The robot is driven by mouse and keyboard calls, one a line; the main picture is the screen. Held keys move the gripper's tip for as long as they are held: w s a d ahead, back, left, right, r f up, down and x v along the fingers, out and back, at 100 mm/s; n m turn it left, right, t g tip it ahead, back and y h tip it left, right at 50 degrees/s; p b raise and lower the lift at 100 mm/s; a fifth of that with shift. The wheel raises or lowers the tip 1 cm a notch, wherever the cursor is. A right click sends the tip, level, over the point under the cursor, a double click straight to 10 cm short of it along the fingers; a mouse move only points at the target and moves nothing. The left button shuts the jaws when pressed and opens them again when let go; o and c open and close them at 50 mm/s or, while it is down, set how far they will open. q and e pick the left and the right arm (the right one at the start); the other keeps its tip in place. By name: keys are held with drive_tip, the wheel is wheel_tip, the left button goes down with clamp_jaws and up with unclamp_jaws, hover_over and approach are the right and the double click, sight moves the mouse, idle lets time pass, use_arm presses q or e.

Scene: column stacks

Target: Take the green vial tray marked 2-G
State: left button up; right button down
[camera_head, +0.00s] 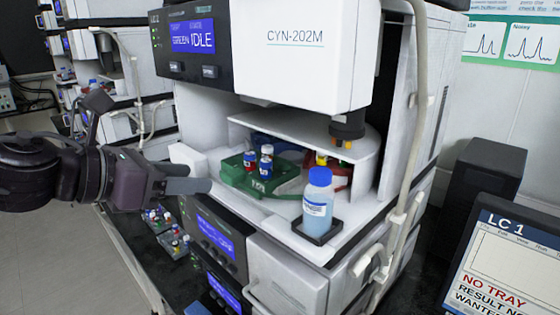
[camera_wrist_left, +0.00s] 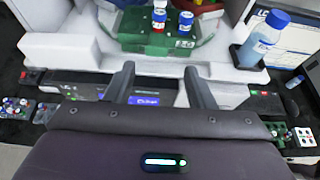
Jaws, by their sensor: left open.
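A green vial tray (camera_head: 240,180) sits in the open bay of the CYN-202M instrument, at the front of the round carousel. Vials with blue, white and red stand on it. A small pale mark shows on its front, too small to read. The tray also shows at the top of the left wrist view (camera_wrist_left: 140,41). My left gripper (camera_head: 207,184) is left of the tray, just outside the bay. In the left wrist view its two fingers (camera_wrist_left: 162,86) are apart, with nothing between them, and point at the tray's front. My right gripper is not in view.
A blue-capped bottle (camera_head: 318,200) stands in a black holder on the bay's front right. Red and blue trays sit deeper in the carousel. Loose vial racks (camera_head: 170,235) lie below left. A white hose (camera_head: 418,110) hangs at the right. A monitor (camera_head: 510,262) reads "LC 1" and "NO TRAY".

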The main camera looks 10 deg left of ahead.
sight(226, 175)
use_arm(q)
drive_tip(key=p+x, duration=0.2)
drive_tip(key=x, duration=0.1)
drive_tip(key=shift+w+d+r, duration=0.1)
drive_tip(key=shift+w+d, duration=0.05)
drive_tip(key=shift+w, duration=0.15)
drive_tip(key=p+x, duration=0.1)
drive_tip(key=x, duration=0.2)
drive_tip(key=shift+w+d+f, duration=0.1)
drive_tip(key=shift+w+f, duration=0.15)
drive_tip(key=shift+w, duration=0.05)
drive_tip(key=shift+w+d+f, duration=0.15)
drive_tip(key=shift+w, duration=0.1)
drive_tip(key=shift+s, duration=0.1)
drive_tip(key=c, duration=0.9)
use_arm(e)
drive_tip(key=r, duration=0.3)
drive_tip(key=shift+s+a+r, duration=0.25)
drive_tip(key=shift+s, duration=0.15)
